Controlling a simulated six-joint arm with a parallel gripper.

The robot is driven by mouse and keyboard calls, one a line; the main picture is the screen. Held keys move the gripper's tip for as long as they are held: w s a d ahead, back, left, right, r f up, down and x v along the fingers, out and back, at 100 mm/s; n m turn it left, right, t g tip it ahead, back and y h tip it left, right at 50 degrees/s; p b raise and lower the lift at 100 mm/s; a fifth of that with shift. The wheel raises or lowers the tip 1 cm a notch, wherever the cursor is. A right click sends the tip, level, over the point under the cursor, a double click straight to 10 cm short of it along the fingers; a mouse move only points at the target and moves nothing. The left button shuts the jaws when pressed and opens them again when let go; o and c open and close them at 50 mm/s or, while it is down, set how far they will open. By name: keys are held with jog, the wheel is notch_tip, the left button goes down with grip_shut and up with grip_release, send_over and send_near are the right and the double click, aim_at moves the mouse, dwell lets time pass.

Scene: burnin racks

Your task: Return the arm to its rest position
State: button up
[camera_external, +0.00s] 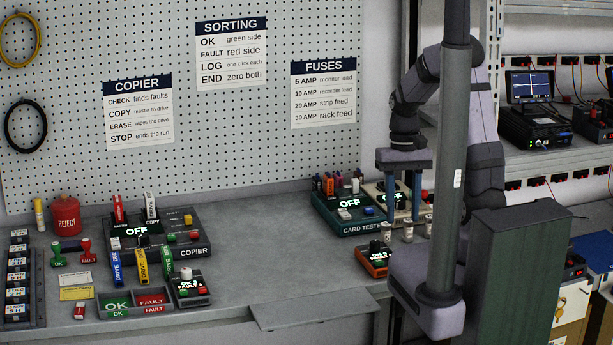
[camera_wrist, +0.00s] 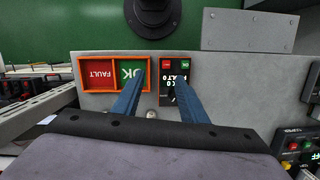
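In the wrist view, an orange-rimmed tray (camera_wrist: 80,74) marked FAULT and OK and a small dark counter box (camera_wrist: 176,66) lie beyond the fingers. The post hides part of my arm in the external view.
A grey post (camera_external: 452,170) stands close to my arm. An orange-fronted device (camera_external: 376,262) and small pale cylinders (camera_external: 408,234) are near my gripper. The copier (camera_external: 160,242) and an OK/FAULT tray (camera_external: 136,296) are at the left. The middle of the bench (camera_external: 260,250) is clear.

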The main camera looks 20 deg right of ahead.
jog(key=s+d+f+n+t, duration=0.1)
jog(key=s+d+t, duration=0.1)
jog(key=s, duration=0.8)
jog(key=shift+f+n+h, duration=0.3)
jog(key=shift+f, duration=0.1)
jog(key=shift+a, duration=0.1)
jog(key=shift+c, duration=0.6)
dwell(1.2)
